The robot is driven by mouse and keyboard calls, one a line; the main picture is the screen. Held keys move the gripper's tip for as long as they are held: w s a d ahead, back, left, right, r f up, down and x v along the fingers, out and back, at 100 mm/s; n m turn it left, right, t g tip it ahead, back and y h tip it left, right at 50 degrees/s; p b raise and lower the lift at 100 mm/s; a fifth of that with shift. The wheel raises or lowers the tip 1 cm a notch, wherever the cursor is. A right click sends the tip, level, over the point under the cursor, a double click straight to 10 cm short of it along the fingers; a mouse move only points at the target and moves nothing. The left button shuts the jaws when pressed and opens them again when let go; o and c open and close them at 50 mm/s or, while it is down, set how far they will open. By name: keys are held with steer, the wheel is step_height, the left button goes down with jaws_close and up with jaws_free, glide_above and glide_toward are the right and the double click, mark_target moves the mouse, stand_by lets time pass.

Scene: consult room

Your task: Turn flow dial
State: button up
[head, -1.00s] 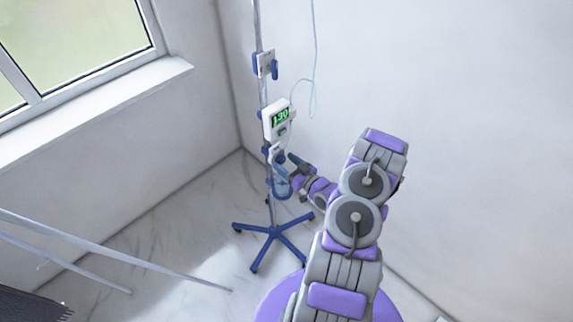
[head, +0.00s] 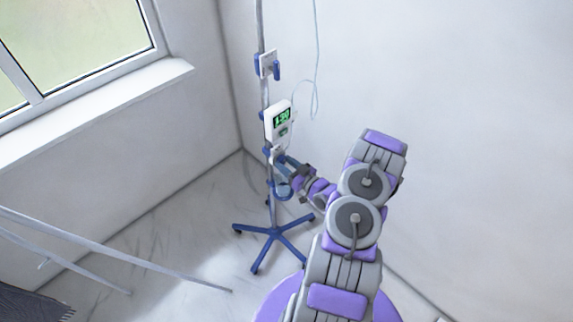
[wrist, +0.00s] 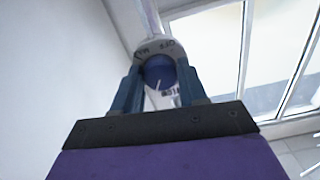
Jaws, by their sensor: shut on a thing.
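The flow dial (wrist: 158,74) is a round blue knob with a pale pointer line. It sits on a white plate (wrist: 150,45) with lettering around it, which looks upside down in the wrist view. My gripper (wrist: 157,76) has one finger on each side of the knob and is shut on it. In the head view my gripper (head: 281,162) is at the pole's white plate (head: 275,153), just below the pump. The knob itself is hidden there. The pump (head: 279,125) is a white box with a green display that seems to read 130.
The pole (head: 260,25) stands on a blue base with several legs (head: 272,236) near the room corner. A thin tube (head: 315,60) hangs to the right. A grey rail (head: 140,262) crosses the lower left; a window (head: 80,45) is behind.

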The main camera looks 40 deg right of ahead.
steer(key=shift+d+r+n+p, duration=0.2)
steer(key=shift+n+p, duration=0.3)
steer(key=shift+p, duration=0.75)
steer(key=shift+f+n+p, duration=0.1)
steer(key=shift+n+p, duration=0.2)
steer(key=o, duration=1.1)
steer(key=shift+f, duration=0.1)
steer(key=shift+c, duration=0.2)
steer(key=shift+a, duration=0.1)
steer(key=s+d+p, duration=0.1)
steer(key=s+p, duration=0.2)
steer(key=s, duration=1.4)
steer(key=shift+s+d, duration=0.15)
steer(key=shift+d, duration=0.1)
